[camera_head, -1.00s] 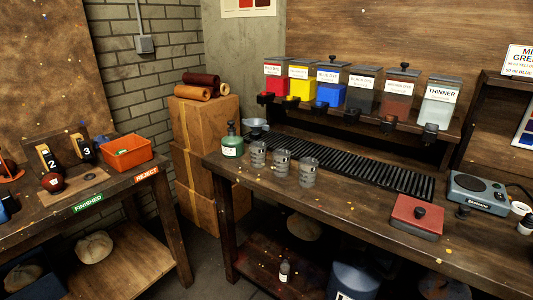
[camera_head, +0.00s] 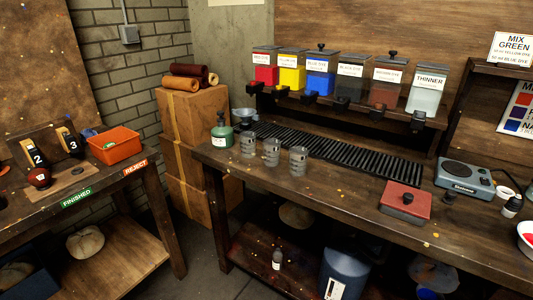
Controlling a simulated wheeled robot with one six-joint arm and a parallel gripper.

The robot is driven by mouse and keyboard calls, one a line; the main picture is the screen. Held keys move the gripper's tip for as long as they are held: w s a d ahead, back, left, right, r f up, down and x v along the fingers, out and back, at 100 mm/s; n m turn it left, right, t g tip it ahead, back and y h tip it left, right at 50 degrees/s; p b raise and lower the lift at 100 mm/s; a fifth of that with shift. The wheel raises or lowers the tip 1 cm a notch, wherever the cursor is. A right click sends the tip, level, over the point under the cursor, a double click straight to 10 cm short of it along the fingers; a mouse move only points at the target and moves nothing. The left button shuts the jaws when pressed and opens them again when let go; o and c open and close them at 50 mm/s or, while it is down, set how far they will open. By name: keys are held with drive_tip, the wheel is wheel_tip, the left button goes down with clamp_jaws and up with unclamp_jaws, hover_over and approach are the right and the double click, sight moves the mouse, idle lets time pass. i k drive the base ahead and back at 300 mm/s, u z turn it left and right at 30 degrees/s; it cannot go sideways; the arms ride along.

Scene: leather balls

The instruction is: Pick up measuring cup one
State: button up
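Three clear measuring cups stand upright in a row near the left end of the long workbench: a left cup (camera_head: 248,144), a middle cup (camera_head: 271,152) and a right cup (camera_head: 298,160). They look empty, with dark markings on their sides. I cannot read which one is numbered one. My gripper is not in this view.
A green bottle (camera_head: 221,131) and a grey funnel-like item (camera_head: 244,117) stand close by the left cup. A black ribbed drip mat (camera_head: 340,151) lies behind the cups, below the dye dispensers (camera_head: 320,76). A red box (camera_head: 405,201) and a scale (camera_head: 465,179) sit right. Floor shows between the benches.

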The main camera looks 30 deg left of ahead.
sight(248, 145)
drive_tip(key=u, duration=1.6)
drive_tip(key=i, duration=1.7)
drive_tip(key=u, duration=0.1)
